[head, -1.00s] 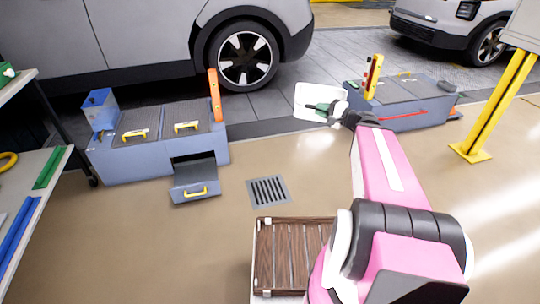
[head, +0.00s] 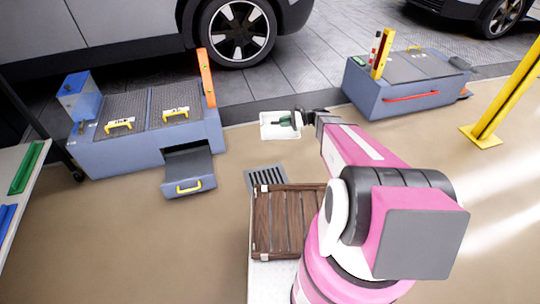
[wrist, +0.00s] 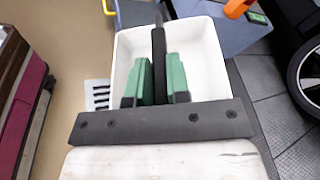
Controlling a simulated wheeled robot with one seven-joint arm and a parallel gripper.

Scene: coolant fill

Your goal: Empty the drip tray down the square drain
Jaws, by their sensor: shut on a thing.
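The white drip tray (head: 267,130) hangs in the air past the far side of the drain in the head view. In the wrist view the tray (wrist: 205,50) is a deep white box with a dark handle (wrist: 158,50). My gripper (head: 297,118) is shut on that handle, with its green finger pads (wrist: 158,80) either side of it. The tray looks roughly level; I cannot tell whether liquid is in it. The square drain (head: 264,178) is a slotted grey grate in the floor. In the wrist view the drain (wrist: 97,94) lies left of the tray, partly covered by it.
A blue-grey ramp unit (head: 140,150) with an open drawer (head: 190,172) stands left of the drain. A second blue-grey unit (head: 405,90) stands at the back right. A yellow post (head: 500,100) is at the far right. The floor right of the drain is partly hidden by my arm.

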